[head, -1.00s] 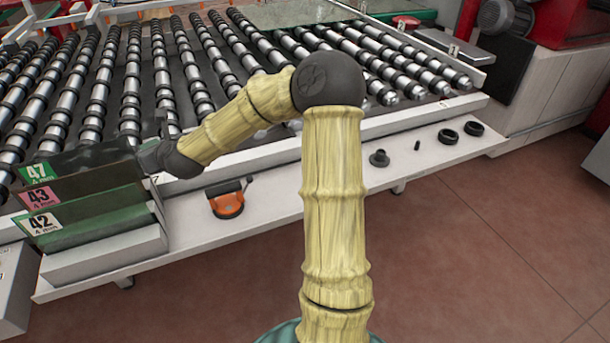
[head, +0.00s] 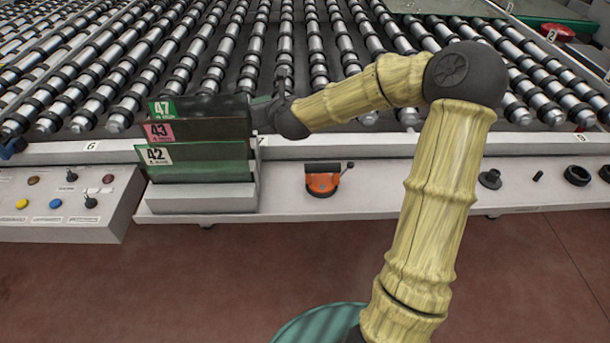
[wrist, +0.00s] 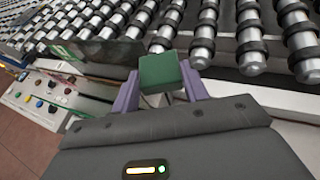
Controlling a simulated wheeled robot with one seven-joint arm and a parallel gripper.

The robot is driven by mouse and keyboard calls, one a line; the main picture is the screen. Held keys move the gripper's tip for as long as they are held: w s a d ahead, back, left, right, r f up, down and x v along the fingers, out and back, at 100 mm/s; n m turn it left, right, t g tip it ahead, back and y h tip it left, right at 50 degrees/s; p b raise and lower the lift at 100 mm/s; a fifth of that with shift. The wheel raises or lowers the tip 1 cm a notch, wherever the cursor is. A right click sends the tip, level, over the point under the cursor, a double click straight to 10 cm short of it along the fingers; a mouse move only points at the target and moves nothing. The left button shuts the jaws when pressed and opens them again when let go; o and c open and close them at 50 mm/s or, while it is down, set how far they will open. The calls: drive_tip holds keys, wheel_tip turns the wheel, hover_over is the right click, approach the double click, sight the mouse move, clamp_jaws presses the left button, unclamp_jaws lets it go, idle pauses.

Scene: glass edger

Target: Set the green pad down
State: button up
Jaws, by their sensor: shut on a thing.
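The green pad (wrist: 160,72) is a small dark green block in the wrist view. My gripper (wrist: 161,92) is shut on it, with a purple finger on each side. The pad is held in front of the rollers and the white ledge. In the head view, my wrist is just right of the rack of numbered glass panes, and the fingers and pad are mostly hidden there behind my arm and the rack.
The rack (head: 200,198) holds panes labelled 47, 43 and 42. An orange suction cup (head: 322,182) lies on the white shelf (head: 400,198). Black round parts (head: 577,175) are at the right. A control panel (head: 62,205) stands at the left. Rollers (head: 225,50) fill the back.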

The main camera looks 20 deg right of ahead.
hover_over(275, 184)
wheel_tip(275, 184, down, 24)
drive_tip(key=shift+r, duration=0.25)
drive_tip(key=shift+f, duration=2.1)
drive_tip(key=shift+f, duration=0.1)
drive_tip(key=o, duration=0.7)
drive_tip(key=shift+c, duration=0.2)
drive_tip(key=shift+o, duration=0.3)
